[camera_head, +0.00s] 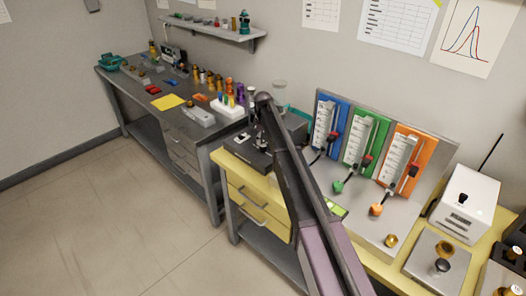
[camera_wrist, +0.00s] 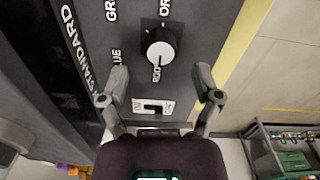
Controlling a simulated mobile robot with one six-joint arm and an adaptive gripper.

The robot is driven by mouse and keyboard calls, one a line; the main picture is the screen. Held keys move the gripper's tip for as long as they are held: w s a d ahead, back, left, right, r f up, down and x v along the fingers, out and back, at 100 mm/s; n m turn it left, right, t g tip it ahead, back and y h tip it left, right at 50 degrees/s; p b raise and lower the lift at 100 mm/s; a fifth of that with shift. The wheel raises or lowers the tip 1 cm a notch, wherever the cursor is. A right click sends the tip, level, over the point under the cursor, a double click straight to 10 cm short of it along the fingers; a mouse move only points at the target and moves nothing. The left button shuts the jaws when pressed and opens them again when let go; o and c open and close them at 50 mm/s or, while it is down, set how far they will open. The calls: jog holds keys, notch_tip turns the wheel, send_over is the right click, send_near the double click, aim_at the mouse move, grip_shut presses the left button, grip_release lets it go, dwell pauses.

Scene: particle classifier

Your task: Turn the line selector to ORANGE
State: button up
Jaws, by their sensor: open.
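The line selector knob (camera_wrist: 160,49), round with a pale face and dark skirt, shows in the wrist view on a dark panel (camera_wrist: 85,50). Lettering around it reads partly BLUE, GR and OR, the last two cut off by the top edge. Which label the knob points at I cannot tell for sure. My gripper (camera_wrist: 160,82) is open and empty, its fingertips to either side and a little below the knob in the picture, apart from it. In the head view the dark instrument (camera_head: 247,152) sits at the yellow bench's left end, partly hidden by my arm.
A small white plate with a black switch (camera_wrist: 152,106) lies below the knob, between my fingers. In the head view, blue (camera_head: 327,122), green (camera_head: 366,140) and orange (camera_head: 407,155) panels with levers stand right of my arm. A white box (camera_head: 465,203) stands farther right.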

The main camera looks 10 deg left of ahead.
aim_at(264, 145)
jog(key=shift+f+b, duration=1.85)
jog(key=shift+f, duration=0.35)
